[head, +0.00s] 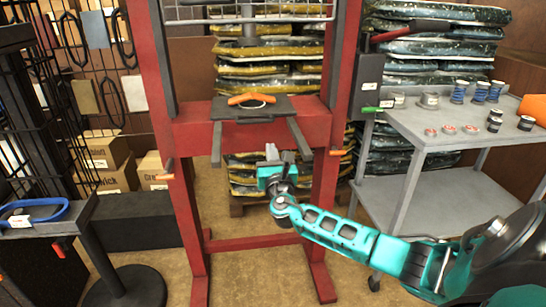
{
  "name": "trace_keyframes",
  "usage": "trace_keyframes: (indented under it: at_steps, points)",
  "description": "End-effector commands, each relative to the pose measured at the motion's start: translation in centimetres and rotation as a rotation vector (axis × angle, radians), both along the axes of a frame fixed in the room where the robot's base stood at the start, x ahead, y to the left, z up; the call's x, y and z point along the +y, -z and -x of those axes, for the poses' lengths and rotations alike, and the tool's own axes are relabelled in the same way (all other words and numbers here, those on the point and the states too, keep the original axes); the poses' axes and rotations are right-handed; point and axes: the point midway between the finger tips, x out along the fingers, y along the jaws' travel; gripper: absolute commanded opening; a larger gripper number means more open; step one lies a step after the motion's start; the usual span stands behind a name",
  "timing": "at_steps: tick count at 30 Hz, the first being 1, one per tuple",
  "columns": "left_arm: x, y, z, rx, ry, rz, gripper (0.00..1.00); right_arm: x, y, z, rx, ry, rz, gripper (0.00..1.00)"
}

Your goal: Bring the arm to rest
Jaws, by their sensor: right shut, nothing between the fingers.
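My right arm comes in from the lower right with teal links. Its gripper (274,154) points away from me and is shut with nothing in it. It is in front of the opening of the red lift frame (187,215), below the crossbar and between the two uprights. I cannot tell how far it is from the frame, and no contact shows. My left arm and gripper are not in view.
A grey cart (440,120) with cans and small parts stands at right, close to my arm. Stacked bags (440,47) and cardboard boxes (105,165) are behind. A black post stand (125,288) and a small table with a blue loop (35,213) are at left.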

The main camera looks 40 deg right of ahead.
Motion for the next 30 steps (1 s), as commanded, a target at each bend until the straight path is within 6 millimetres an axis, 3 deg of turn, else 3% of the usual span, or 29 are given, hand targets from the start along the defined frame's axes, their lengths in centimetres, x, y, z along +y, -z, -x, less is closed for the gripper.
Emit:
trace_keyframes:
  at_steps: [6,15,19,23,27,30]
  points:
    - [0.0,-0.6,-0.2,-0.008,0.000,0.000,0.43,1.1,0.4,2.0,0.001,0.000,0.000,0.00]
    - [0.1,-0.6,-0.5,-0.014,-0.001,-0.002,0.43,1.3,0.5,2.3,0.001,0.000,-0.003,0.00]
    - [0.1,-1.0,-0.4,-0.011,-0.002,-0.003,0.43,2.5,2.4,3.0,0.014,-0.032,-0.134,0.00]
    - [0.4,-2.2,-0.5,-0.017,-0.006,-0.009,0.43,6.3,7.5,5.8,0.040,-0.093,-0.547,0.00]
    - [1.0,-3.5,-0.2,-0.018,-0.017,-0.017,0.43,13.1,13.3,11.5,0.038,-0.083,-1.219,0.00]
    - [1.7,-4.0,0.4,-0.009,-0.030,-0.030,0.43,18.2,15.4,16.4,-0.019,0.018,-1.733,0.00]
